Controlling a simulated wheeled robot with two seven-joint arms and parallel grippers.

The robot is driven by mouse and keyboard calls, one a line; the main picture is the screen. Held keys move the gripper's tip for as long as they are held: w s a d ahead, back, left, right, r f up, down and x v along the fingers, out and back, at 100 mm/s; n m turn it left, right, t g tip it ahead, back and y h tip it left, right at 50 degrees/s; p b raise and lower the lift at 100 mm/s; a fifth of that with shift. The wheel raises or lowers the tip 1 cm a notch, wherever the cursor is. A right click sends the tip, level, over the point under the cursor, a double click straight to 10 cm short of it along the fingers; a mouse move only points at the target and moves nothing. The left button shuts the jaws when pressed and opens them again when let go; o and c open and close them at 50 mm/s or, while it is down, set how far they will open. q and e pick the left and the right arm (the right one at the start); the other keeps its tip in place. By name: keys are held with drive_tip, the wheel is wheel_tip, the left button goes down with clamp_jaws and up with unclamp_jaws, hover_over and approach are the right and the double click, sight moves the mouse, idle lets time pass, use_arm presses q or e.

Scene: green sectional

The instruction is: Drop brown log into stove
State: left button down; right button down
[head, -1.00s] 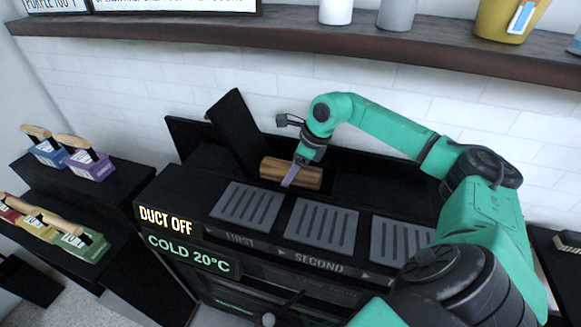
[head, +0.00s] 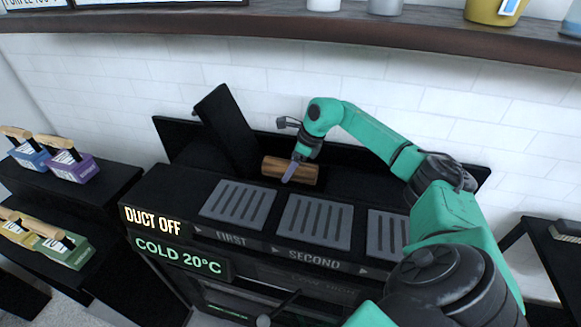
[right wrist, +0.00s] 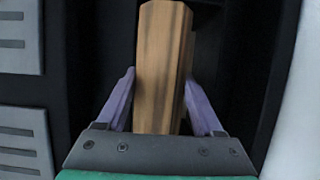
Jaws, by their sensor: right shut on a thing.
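The brown log (head: 303,172) lies sideways at the back of the black stove (head: 268,255), behind the grated plates. My right gripper (head: 290,172) reaches down onto it from above, with a purple finger across its front. In the right wrist view the log (right wrist: 160,70) runs between the two purple fingers of my right gripper (right wrist: 160,100), which is shut on it. I cannot tell whether the log touches the surface under it. The stove's signs read "DUCT OFF" and "COLD 20°C". My left gripper is not in view.
A black slanted panel (head: 226,130) stands just left of the log. Grated plates (head: 238,204) line the stove top in front. A shelf (head: 300,32) with pots runs above. Boxes with wooden handles (head: 68,163) stand on black stands at left.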

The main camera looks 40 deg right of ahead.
drive_tip(key=shift+r, duration=0.1)
unclamp_jaws()
drive_tip(key=v, duration=1.2)
drive_tip(key=shift+b, duration=0.4)
drive_tip(key=shift+a, duration=0.1)
